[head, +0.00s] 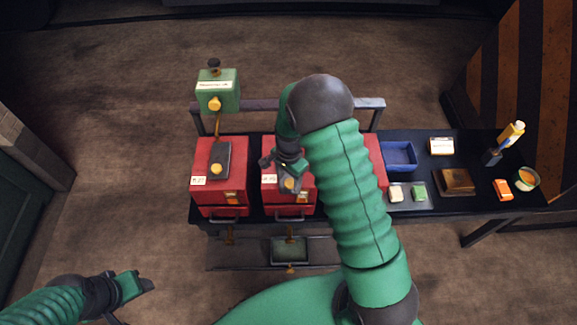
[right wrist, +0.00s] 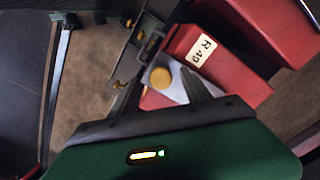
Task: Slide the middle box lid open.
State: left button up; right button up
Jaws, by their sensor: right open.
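The middle red box (head: 270,196) stands on the dark bench, with a grey lid plate and yellow knob (head: 289,184) on top. My right gripper (head: 287,174) is over this lid and hides part of it. In the right wrist view the open fingers stand either side of the yellow knob (right wrist: 160,77), over the grey lid (right wrist: 172,93). Whether a finger touches the knob I cannot tell. My left gripper (head: 138,285) is at the lower left, away from the bench; its jaws are not clear.
A left red box (head: 203,165) has a dark lid with a yellow knob. My right arm mostly hides a third red box (head: 376,160). A green device (head: 217,90) stands behind. A blue tray (head: 400,156), a brown box (head: 457,182) and small items lie at the right.

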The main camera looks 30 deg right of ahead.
notch_tip(320, 180, up, 15)
jog(key=b, duration=0.1)
dwell(0.3)
